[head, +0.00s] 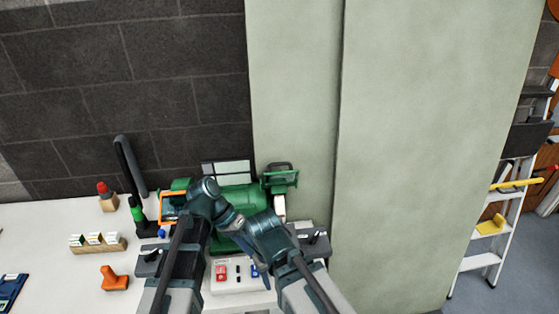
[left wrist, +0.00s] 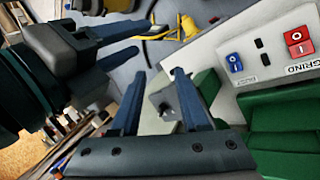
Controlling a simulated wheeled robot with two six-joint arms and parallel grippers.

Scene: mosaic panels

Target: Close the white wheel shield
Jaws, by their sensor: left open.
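The green bench grinder (head: 236,199) stands on the white bench against the wall. A white wheel (head: 279,206) is at its right end, with a green-framed shield (head: 283,178) raised above it. An orange-framed shield (head: 162,207) is at the left end. My arms cross in front of the grinder, and their links hide its middle and my fingertips in the head view. In the left wrist view my left gripper (left wrist: 158,74) is open and empty, its blue fingers beside the grinder's control panel. My right gripper (left wrist: 140,38) is at upper left there, fingers apart and nothing between them.
The control panel (head: 228,286) has red and blue switches. At left stand a green-and-black tool (head: 138,214), a wooden holder (head: 98,245), an orange block (head: 114,279) and a red-topped block (head: 107,199). A pale green pillar (head: 420,150) bounds the right; a ladder (head: 487,250) stands beyond.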

